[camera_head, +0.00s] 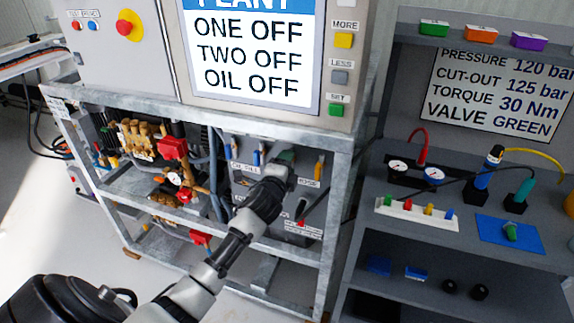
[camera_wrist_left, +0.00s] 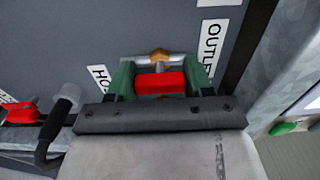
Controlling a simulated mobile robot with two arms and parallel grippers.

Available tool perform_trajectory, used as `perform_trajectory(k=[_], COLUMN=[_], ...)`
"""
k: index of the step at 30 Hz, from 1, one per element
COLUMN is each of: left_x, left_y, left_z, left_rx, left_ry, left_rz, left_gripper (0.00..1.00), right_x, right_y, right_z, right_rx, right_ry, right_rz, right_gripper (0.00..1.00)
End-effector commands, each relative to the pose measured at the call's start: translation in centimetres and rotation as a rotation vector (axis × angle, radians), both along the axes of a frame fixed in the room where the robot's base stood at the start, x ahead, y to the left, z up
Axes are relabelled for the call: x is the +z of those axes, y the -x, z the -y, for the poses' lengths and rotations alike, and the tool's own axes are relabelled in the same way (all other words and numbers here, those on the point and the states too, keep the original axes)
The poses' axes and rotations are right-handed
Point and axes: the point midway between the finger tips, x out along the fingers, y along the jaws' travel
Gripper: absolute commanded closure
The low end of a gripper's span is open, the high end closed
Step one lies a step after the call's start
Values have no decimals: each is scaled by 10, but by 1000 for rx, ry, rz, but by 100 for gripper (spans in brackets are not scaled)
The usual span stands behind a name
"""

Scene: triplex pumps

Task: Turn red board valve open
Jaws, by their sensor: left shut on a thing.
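The red board valve handle (camera_wrist_left: 161,84) is a small red block in front of a brass fitting (camera_wrist_left: 159,57) on the grey board (camera_wrist_left: 60,40), in the left wrist view. My left gripper (camera_wrist_left: 160,79) has its two green fingers on either side of this red handle and is shut on it. In the head view my left gripper (camera_head: 284,160) reaches to the board inside the metal frame and hides the red handle. A label reading OUTLET (camera_wrist_left: 208,45) is just right of the fingers. My right gripper is not in view.
The metal frame (camera_head: 341,190) stands close right of my left arm. Pump parts (camera_head: 145,138) fill the left bay. A shelf unit (camera_head: 375,262) stands at right.

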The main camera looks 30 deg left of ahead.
Motion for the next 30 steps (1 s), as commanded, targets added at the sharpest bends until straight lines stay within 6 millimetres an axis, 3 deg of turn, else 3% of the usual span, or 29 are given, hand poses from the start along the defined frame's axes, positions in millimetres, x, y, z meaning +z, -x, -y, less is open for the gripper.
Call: perform_trajectory(k=[1, 2, 6, 17, 30], left_x=[-1, -1, -1, -1, -2], left_y=[0, 0, 0, 5, 83], left_z=[0, 0, 0, 2, 20], left_rx=[0, 0, 0, -1, -1], left_ry=[6, 6, 4, 1, 3], left_rz=[-1, -1, -1, -1, -2], left_gripper=[72, 46, 24, 23, 23], right_x=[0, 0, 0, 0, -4], right_y=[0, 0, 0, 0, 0], right_z=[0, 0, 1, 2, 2], right_rx=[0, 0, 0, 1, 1], right_ry=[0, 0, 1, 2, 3], right_rz=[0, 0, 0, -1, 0], right_gripper=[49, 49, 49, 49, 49])
